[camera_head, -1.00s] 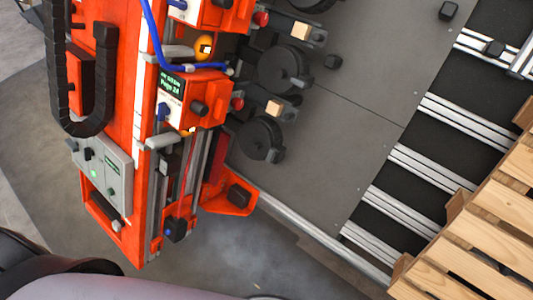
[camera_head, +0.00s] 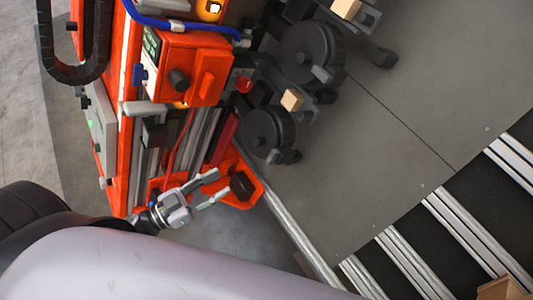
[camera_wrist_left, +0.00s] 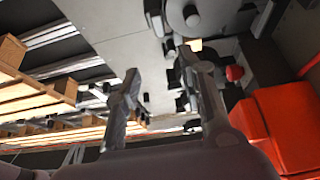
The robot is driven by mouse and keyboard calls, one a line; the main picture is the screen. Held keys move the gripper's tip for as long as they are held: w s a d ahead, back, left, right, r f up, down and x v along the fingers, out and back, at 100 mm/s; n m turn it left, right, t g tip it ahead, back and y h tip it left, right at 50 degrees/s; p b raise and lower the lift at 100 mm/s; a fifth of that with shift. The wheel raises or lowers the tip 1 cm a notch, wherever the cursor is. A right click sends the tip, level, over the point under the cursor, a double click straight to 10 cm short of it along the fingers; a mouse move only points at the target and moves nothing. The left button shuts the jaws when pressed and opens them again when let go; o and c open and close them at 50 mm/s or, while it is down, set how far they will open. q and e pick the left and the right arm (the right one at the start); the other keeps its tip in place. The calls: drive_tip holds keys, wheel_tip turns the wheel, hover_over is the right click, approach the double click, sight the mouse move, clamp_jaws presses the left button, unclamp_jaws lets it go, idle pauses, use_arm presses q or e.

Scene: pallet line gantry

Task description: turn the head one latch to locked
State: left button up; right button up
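An orange head box (camera_head: 190,65) with a small green-text display hangs on the gantry in the head view. It carries a blue knob (camera_head: 138,74), a black knob (camera_head: 178,80) and a raised orange piece (camera_head: 207,86); I cannot tell which is the latch, nor read a head number. My left gripper (camera_head: 217,185) is below this box, in front of the lower orange bracket, with its fingers apart and nothing between them. The left wrist view also shows the open fingers (camera_wrist_left: 160,68), with an orange housing (camera_wrist_left: 285,118) to their right. My right gripper is not in view.
Black rollers (camera_head: 265,133) and a red button (camera_head: 244,84) sit right of the head. A blue hose (camera_head: 185,24) runs above it. A grey deck (camera_head: 370,140) and metal rails (camera_head: 470,232) lie to the right. Wooden pallets (camera_wrist_left: 30,95) show in the left wrist view.

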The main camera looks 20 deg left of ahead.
sight(271, 154)
use_arm(q)
drive_tip(key=p+x, duration=0.1)
drive_tip(key=x, duration=1.3)
drive_tip(key=shift+w+d, duration=0.25)
drive_tip(key=shift+w, duration=0.05)
drive_tip(key=shift+w+d, duration=0.2)
drive_tip(key=shift+w, duration=0.1)
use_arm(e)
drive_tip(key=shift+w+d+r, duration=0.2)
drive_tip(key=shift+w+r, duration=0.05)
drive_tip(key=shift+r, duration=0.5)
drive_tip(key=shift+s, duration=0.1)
use_arm(q)
clamp_jaws()
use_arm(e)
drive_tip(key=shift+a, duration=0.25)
